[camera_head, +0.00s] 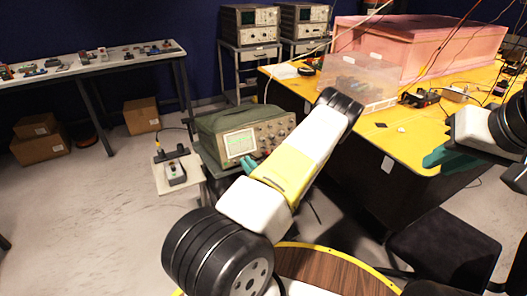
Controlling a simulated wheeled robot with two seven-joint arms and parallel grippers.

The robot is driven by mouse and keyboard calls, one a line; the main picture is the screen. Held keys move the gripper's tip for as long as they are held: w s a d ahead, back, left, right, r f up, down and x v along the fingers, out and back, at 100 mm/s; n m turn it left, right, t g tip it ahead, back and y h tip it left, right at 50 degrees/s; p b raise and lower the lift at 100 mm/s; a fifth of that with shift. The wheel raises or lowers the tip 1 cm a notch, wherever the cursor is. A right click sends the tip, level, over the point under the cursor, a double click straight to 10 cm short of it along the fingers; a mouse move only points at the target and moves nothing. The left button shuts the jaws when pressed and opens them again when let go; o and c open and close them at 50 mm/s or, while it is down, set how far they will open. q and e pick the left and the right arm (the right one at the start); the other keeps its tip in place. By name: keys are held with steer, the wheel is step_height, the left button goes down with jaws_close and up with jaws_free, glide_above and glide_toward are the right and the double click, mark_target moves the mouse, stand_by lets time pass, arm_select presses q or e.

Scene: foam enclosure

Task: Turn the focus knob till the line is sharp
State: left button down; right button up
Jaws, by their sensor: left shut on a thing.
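A green-cased oscilloscope (218,122) stands on a cart left of the yellow table. The line on the screen is too small to judge for sharpness. My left gripper (247,165), with teal fingers, is at the panel just below the screen. It is shut on a small knob there, which the fingers hide. My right gripper (438,158) is over the yellow table's front edge, away from the oscilloscope; its finger gap is unclear.
A small stand (176,172) with a device and cable is left of the oscilloscope. The yellow table (405,135) bears a clear plastic box (357,78) and a pink foam enclosure (420,45). A dark stool (445,245) is at lower right.

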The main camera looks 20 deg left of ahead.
arm_select(q)
steer(key=shift+s+a+m+t+h, duration=0.1)
steer(key=shift+m+t+h, duration=0.25)
steer(key=shift+m, duration=0.85)
steer(key=shift+s+m+t+h, duration=0.1)
steer(key=shift+m+t+h, duration=0.25)
steer(key=shift+m, duration=0.85)
steer(key=shift+f, duration=0.1)
steer(key=c, duration=1.7)
jaws_free()
steer(key=shift+c, duration=0.2)
steer(key=v, duration=0.7)
steer(key=shift+s+d, duration=0.25)
steer(key=shift+s, duration=0.1)
